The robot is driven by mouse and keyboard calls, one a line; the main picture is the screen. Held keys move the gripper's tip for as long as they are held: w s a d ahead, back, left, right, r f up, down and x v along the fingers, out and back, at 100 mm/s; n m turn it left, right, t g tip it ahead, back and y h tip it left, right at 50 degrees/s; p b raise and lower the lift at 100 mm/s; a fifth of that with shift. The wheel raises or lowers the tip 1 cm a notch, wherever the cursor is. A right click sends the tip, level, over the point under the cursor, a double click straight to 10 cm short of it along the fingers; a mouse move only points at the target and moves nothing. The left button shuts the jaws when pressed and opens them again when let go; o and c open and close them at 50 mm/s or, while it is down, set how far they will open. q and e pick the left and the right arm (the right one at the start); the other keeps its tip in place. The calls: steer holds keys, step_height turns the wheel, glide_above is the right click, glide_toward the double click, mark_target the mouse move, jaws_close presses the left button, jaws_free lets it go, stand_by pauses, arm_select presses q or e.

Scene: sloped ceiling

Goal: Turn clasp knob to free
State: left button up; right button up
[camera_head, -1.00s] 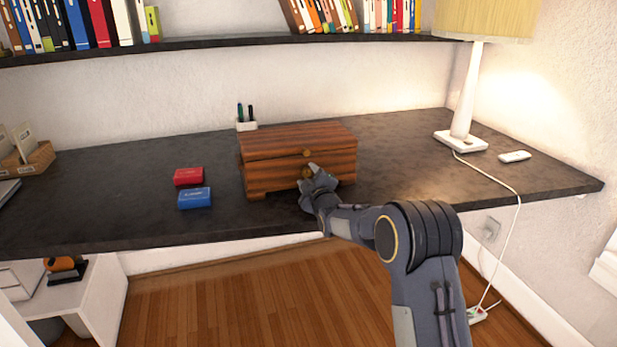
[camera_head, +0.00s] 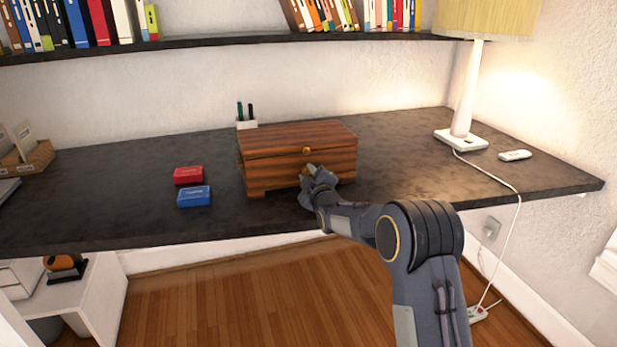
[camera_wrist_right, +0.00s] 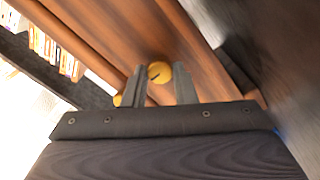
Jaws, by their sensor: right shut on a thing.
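A striped brown wooden box (camera_head: 268,169) with a closed lid stands on the dark desk. A small brass knob (camera_head: 306,150) is at the front of its lid. A second, lower brass knob is at my right gripper (camera_head: 310,172), mostly hidden by it in the head view. In the right wrist view this round yellow knob (camera_wrist_right: 159,70), with a dark slot across its face, sits between the two fingers of my right gripper (camera_wrist_right: 160,80), which is shut on it. The wrist is tilted against the box there. My left gripper is out of view.
A red box (camera_head: 188,175) and a blue box (camera_head: 194,197) lie left of the wooden box. A pen holder (camera_head: 246,125) stands behind it. A lamp (camera_head: 463,110) and its cord are to the right. A bookshelf (camera_head: 230,44) hangs above.

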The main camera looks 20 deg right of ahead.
steer(key=m+b, duration=0.4)
steer(key=shift+f+m+b, duration=0.25)
steer(key=shift+m+b, duration=0.05)
steer(key=shift+b, duration=0.05)
steer(key=m+b, duration=0.2)
steer(key=m, duration=0.1)
steer(key=shift+m, duration=0.3)
steer(key=m+b, duration=0.2)
steer(key=m, duration=0.2)
steer(key=shift+r+m+b, duration=0.1)
steer(key=shift+m+b, duration=0.2)
steer(key=shift+b, duration=0.1)
steer(key=shift+d+r+m+b, duration=0.1)
steer(key=shift+m+b, duration=0.75)
steer(key=shift+m, duration=1.45)
steer(key=o, duration=1)
steer(key=shift+s+d, duration=0.1)
steer(key=shift+s, duration=3.85)
